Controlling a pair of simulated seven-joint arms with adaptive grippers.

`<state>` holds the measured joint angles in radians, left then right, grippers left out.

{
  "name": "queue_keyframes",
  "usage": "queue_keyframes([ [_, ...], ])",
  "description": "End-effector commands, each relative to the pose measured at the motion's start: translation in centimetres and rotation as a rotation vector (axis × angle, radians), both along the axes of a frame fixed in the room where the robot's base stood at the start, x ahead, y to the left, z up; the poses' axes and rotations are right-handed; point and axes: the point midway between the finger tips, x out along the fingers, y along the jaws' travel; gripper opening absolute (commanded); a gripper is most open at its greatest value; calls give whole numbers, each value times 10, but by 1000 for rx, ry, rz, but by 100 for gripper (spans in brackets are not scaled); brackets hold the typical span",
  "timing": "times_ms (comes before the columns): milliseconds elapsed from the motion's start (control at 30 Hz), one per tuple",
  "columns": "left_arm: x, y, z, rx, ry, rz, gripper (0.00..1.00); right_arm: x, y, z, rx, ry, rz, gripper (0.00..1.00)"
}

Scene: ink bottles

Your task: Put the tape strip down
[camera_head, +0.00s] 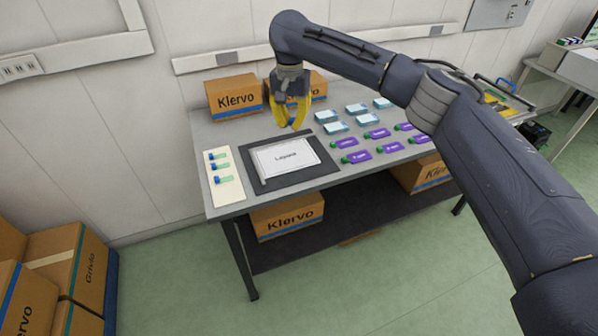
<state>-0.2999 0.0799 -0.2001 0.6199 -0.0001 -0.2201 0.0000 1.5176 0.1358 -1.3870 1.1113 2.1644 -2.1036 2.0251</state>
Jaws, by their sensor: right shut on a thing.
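My right gripper (291,124) has yellow fingers and hangs pointing down above the back edge of the dark mat. Its fingers are drawn together on something thin, taken to be the tape strip, which is too small to make out between the fingertips. Below and in front of it, a white sheet (285,158) with printed text lies on the dark mat (319,184). A narrow pale strip (258,170) runs along the sheet's left edge. My left gripper is not in view.
A pale board (229,192) with several small blue-and-green items lies left of the mat. Klervo cartons (234,97) stand at the table's back, close behind the gripper.

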Motion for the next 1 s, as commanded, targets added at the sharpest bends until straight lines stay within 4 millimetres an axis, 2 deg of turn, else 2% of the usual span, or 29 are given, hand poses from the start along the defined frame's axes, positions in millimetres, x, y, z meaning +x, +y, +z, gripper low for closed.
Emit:
queue_keyframes([
  [300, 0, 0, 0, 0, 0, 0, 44, 0, 3, -1, 0, 0, -467, 3],
  [500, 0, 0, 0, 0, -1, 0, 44, 0, 4, -1, 0, -1, -689, 3],
  [833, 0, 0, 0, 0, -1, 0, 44, 0, 4, -5, -1, 1, -857, 3],
  [1000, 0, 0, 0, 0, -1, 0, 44, -1, 5, -33, -2, 4, -869, 3],
])
